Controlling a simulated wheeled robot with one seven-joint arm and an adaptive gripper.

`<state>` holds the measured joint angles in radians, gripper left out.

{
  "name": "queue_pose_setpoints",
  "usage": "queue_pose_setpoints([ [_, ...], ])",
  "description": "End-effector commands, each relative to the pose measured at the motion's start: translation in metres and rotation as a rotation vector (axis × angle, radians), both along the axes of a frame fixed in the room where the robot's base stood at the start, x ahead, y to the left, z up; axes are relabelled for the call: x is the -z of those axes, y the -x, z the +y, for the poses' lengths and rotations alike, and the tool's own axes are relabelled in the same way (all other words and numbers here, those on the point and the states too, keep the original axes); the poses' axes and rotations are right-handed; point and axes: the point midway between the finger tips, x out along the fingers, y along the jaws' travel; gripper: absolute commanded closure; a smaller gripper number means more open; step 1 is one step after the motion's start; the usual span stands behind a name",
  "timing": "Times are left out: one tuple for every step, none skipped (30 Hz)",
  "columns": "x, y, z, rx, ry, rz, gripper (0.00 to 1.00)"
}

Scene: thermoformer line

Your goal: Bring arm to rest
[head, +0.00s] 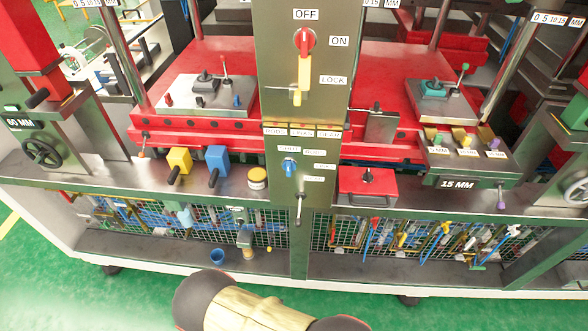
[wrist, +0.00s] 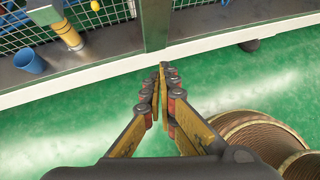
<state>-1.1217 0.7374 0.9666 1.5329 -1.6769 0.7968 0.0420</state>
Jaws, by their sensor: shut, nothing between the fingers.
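My gripper (wrist: 163,72) shows in the wrist view with its two yellow-and-dark fingers together at the tips and nothing between them. It points toward the lower edge of the machine, over the green floor, and appears clear of everything. In the head view part of my arm (head: 255,308) shows at the bottom middle, in front of the machine base. My gripper's fingers do not show in the head view.
The machine's white base rail (head: 180,276) runs across in front. Above it is a shelf with a blue cup (head: 217,256), also in the wrist view (wrist: 29,61). A grey ledge holds yellow (head: 179,160) and blue (head: 217,160) blocks. The green floor (head: 80,305) is open.

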Motion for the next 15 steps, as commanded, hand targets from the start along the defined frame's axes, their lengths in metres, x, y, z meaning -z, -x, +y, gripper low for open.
queue_pose_setpoints([
  [-0.009,0.001,-0.004,0.04,-0.002,-0.009,1.0],
  [-0.015,0.001,-0.008,0.069,-0.002,-0.014,1.0],
  [-0.023,0.002,-0.012,0.109,-0.005,-0.023,1.0],
  [-0.03,0.003,-0.016,0.142,-0.008,-0.028,1.0],
  [-0.039,0.002,-0.019,0.181,-0.014,-0.036,1.0],
  [-0.051,0.002,-0.024,0.236,-0.022,-0.047,1.0],
  [-0.062,0.001,-0.028,0.284,-0.031,-0.056,1.0],
  [-0.074,0.001,-0.032,0.337,-0.042,-0.066,1.0],
  [-0.092,0.0,-0.038,0.414,-0.06,-0.079,1.0],
  [-0.106,-0.001,-0.043,0.478,-0.076,-0.09,1.0],
  [-0.121,-0.001,-0.048,0.543,-0.094,-0.1,1.0],
  [-0.141,-0.001,-0.055,0.633,-0.12,-0.111,1.0],
  [-0.156,-0.001,-0.06,0.701,-0.141,-0.119,1.0],
  [-0.17,0.0,-0.065,0.768,-0.163,-0.126,1.0],
  [-0.19,0.001,-0.071,0.857,-0.194,-0.135,1.0],
])
